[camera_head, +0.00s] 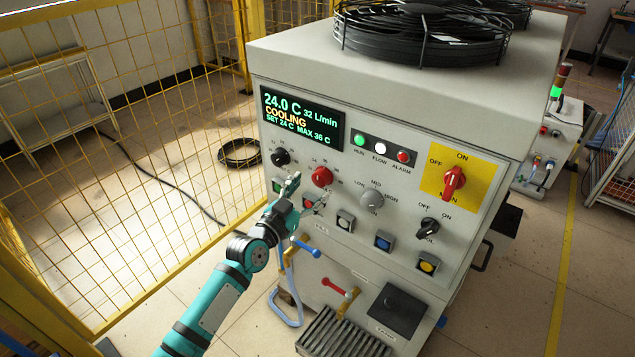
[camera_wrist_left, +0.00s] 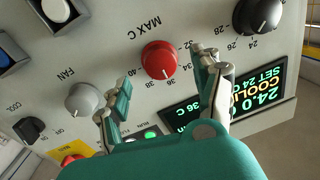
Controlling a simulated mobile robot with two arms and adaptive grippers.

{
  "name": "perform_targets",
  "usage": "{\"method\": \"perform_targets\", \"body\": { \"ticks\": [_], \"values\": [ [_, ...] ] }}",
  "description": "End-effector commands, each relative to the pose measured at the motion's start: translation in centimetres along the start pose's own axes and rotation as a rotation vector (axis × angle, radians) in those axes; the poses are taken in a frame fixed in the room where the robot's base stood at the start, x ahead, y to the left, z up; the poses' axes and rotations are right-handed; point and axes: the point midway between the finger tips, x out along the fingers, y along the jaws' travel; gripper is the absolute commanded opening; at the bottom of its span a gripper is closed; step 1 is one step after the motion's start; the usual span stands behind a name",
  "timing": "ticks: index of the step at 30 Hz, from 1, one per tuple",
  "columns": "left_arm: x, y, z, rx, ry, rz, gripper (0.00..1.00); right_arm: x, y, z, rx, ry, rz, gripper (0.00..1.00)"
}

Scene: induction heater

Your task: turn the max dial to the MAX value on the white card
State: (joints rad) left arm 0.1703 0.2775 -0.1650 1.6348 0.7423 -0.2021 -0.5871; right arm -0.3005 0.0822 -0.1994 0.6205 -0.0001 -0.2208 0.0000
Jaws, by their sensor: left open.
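The max dial is a round red knob (camera_head: 321,176) on the front panel of the cream machine. In the left wrist view the red knob (camera_wrist_left: 160,59) has the label "MAX C" and a number scale around it. My left gripper (camera_head: 305,195) is open just in front of the panel, below and left of the dial. In the wrist view its fingers (camera_wrist_left: 161,70) stand on either side of the dial, apart from it. The display (camera_head: 301,118) reads 24.0 C, 32 L/min, COOLING, SET 24 C, MAX 36 C. I see no white card. My right gripper is not in view.
A black set knob (camera_head: 280,157) and a grey fan knob (camera_head: 372,198) flank the dial. Lit buttons sit below. A red main switch (camera_head: 453,182) is on the right. Blue and red valve handles (camera_head: 305,247) stick out lower down. A yellow mesh fence (camera_head: 130,110) stands at left.

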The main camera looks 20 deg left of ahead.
Motion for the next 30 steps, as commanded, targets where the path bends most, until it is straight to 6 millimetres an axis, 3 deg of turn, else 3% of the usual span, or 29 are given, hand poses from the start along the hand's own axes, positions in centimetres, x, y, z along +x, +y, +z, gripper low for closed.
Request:
{"method": "perform_targets", "body": {
  "ticks": [3,7,19,30],
  "values": [
    [2.1,0.1,0.0,0.0,0.0,0.001,0.66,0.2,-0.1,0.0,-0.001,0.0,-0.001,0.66],
    [3.5,0.0,0.1,0.0,-0.001,0.001,0.66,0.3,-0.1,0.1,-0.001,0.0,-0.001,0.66],
    [4.2,0.1,0.0,0.001,-0.001,0.001,0.66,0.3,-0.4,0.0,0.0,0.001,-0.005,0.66],
    [4.1,0.1,0.1,0.001,-0.001,0.001,0.18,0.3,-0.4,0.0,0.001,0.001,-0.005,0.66]
  ]
}}
